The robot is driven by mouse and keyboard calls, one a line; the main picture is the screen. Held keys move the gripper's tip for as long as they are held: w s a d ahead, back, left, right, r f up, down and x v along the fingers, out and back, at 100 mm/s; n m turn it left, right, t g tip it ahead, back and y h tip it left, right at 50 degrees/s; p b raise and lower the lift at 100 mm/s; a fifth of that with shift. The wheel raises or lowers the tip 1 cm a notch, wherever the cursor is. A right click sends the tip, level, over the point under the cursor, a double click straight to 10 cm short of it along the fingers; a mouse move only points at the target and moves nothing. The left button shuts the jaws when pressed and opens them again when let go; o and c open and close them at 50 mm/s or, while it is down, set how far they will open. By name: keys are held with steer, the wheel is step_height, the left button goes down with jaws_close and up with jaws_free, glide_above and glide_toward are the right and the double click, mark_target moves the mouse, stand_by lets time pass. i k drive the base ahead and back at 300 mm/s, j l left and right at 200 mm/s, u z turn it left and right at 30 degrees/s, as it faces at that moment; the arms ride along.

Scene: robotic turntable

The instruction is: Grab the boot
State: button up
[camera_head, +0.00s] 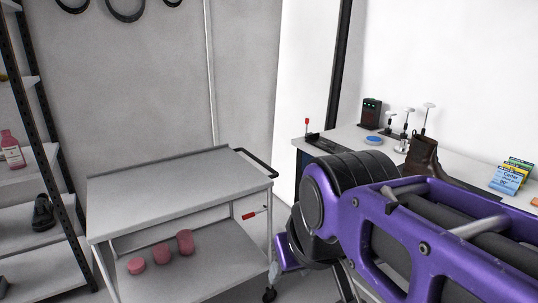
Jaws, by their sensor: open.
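A brown boot (422,155) stands upright on the white table at the right. I cannot tell from this view how far the arm is from the boot. My gripper's fingers are not visible; only arm links show.
The white table (346,137) also holds a dark device (371,113), a blue disc (374,140), several white-topped stands and colourful boxes (511,177). A grey cart (180,190) with pink round pieces (162,254) below stands left. A shelf (40,255) holds a dark shoe (42,213) and pink bottle (12,149).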

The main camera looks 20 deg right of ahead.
mark_target(421, 158)
steer(key=z, duration=1.7)
steer(key=i+j+z, duration=0.1)
steer(key=z, duration=0.35)
steer(key=i+j+z, duration=0.2)
steer(key=z, duration=0.2)
steer(key=i+j+z, duration=0.25)
steer(key=j, duration=0.25)
steer(key=i+j+z, duration=0.1)
steer(key=j, duration=0.2)
steer(key=i+j, duration=0.15)
steer(key=j, duration=0.25)
steer(key=i+j+z, duration=0.1)
steer(key=j, duration=0.3)
steer(key=k+l+u, duration=0.2)
steer(key=l+u, duration=0.25)
steer(key=l, duration=0.15)
steer(key=i+j+z, duration=0.15)
steer(key=j, duration=0.15)
steer(key=i+j+z, duration=0.15)
steer(key=j, duration=0.2)
